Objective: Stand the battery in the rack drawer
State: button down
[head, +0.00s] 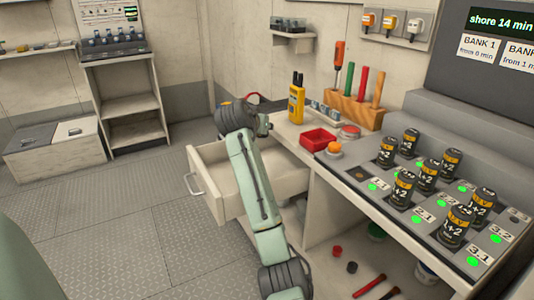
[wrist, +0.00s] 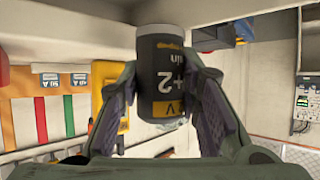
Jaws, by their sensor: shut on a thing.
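My gripper (wrist: 160,110) is shut on a dark battery (wrist: 162,75) with a yellow band and "+2" marking, held between its two fingers in the wrist view. In the head view the arm reaches over the bench's open drawer, and the wrist hides the fingers and battery. The cream drawer (head: 204,196) is pulled out to the left, with a handle on its front. The part of its inside that shows looks empty; the arm covers the rest. Several similar batteries (head: 428,172) stand upright in the grey charging panel (head: 400,208) on the right.
A red tray (head: 318,139), an orange button (head: 334,148), a yellow handheld device (head: 296,104) and a wooden tool block (head: 352,108) stand on the bench near the arm. Red tools (head: 369,286) and a bucket (head: 426,273) lie below.

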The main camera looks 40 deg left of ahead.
notch_tip(320, 180, down, 9)
jog(key=shift+f+p, duration=0.2)
jog(key=shift+p, duration=0.3)
jog(key=shift+w+a+r, duration=0.15)
jog(key=shift+w+a, duration=0.05)
jog(key=shift+w, duration=0.5)
jog(key=p+x, duration=0.1)
jog(key=x, duration=0.1)
jog(key=shift+w+a+r+p, duration=0.1)
jog(key=shift+w+a+p, duration=0.1)
jog(key=shift+w+p, duration=0.2)
jog(key=shift+f, duration=0.3)
jog(key=shift+f, duration=0.15)
jog(key=c, duration=1.2)
grip_release()
